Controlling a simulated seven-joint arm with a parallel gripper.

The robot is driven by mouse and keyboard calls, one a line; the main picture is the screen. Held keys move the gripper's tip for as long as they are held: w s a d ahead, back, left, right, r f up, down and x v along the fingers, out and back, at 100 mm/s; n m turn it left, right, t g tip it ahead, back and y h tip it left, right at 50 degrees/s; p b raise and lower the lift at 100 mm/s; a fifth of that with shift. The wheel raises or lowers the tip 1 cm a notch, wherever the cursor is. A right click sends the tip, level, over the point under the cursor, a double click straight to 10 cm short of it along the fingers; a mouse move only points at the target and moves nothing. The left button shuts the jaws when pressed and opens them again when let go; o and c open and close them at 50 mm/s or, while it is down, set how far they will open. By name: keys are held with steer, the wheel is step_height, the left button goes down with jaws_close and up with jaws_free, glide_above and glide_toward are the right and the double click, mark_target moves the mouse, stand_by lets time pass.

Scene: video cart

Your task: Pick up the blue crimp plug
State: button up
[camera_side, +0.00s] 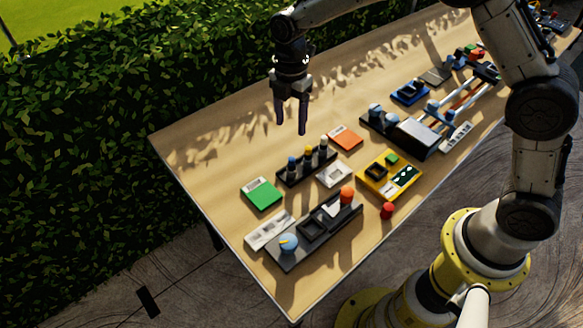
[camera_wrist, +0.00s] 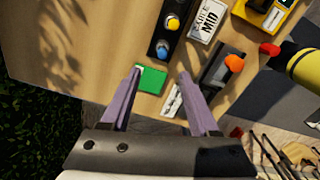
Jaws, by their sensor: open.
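The blue crimp plug (camera_side: 292,165) stands at the near-left end of a black rack (camera_side: 284,182), in line with a yellow-topped plug (camera_side: 308,154) and a paler-topped plug (camera_side: 323,144). In the wrist view the blue plug (camera_wrist: 162,50) shows just beyond the fingertips, with the yellow one (camera_wrist: 172,23) farther up. My gripper (camera_side: 291,123) points down and is open and empty, with its fingers above the table and apart from the rack. In the wrist view the purple fingers (camera_wrist: 160,73) spread either side of the green card.
A green card (camera_side: 262,194), an orange card (camera_side: 345,137) and a white label (camera_side: 333,174) lie around the rack. A black fixture (camera_side: 313,240) with blue and orange knobs and a yellow panel (camera_side: 405,180) stand nearby. The far-left tabletop is clear.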

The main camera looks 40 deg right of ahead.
mark_target(292, 158)
step_height(292, 158, down, 8)
steer(key=shift+r, duration=0.15)
steer(key=shift+s+a+f, duration=0.1)
steer(key=shift+s+f, duration=0.05)
steer(key=shift+f, duration=1.25)
steer(key=shift+s+a+f, duration=0.1)
steer(key=shift+s+f, duration=0.05)
steer(key=shift+f, duration=1.2)
jaws_close()
